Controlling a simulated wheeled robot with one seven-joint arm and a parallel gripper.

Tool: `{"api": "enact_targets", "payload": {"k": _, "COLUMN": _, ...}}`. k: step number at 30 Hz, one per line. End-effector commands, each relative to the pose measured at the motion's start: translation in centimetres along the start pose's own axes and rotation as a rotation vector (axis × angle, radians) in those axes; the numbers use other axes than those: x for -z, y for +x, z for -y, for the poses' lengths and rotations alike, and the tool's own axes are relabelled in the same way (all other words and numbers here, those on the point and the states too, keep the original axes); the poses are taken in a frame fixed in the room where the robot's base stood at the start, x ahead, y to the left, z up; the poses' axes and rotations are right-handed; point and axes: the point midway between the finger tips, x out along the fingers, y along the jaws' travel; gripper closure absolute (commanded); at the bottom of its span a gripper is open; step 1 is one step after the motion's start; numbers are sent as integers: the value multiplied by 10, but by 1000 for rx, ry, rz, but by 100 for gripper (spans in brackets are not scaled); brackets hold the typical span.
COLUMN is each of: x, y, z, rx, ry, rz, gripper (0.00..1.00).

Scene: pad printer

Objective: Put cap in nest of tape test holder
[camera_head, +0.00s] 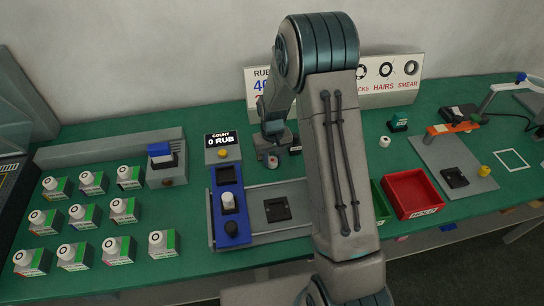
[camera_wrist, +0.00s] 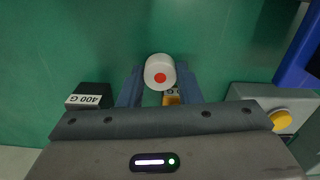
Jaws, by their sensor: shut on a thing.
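My gripper (camera_wrist: 160,88) is shut on a white round cap (camera_wrist: 160,70), which shows a red dot on its face in the wrist view. In the head view my gripper (camera_head: 272,150) is over the green table, behind the rub tester and beside my arm link. The cap there (camera_head: 272,162) is small and partly hidden. At the right, a grey plate (camera_head: 432,160) carries a black square nest (camera_head: 455,177) and an orange part (camera_head: 452,128). It looks like the tape test holder, though no label shows. No cap is visible in its nest.
The rub tester has a blue slide (camera_head: 228,180) and another black nest (camera_head: 277,210). Several cap-topped boxes (camera_head: 75,252) stand at left. A 400 G block (camera_wrist: 90,95) is beside my gripper.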

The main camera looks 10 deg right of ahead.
Motion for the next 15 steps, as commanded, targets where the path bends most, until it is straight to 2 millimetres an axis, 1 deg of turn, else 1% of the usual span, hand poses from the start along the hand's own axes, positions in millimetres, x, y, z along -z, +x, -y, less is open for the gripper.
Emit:
{"api": "enact_targets", "payload": {"k": 8, "x": 0, "y": 2, "z": 0, "rx": 0, "ry": 0, "rz": -1, "gripper": 93}}
{"api": "enact_targets", "payload": {"k": 12, "x": 0, "y": 7, "z": 0, "rx": 0, "ry": 0, "rz": 0, "gripper": 93}}
{"api": "enact_targets", "payload": {"k": 13, "x": 0, "y": 6, "z": 0, "rx": 0, "ry": 0, "rz": -1, "gripper": 64}}
{"api": "enact_targets", "payload": {"k": 15, "x": 0, "y": 5, "z": 0, "rx": 0, "ry": 0, "rz": 0, "gripper": 47}}
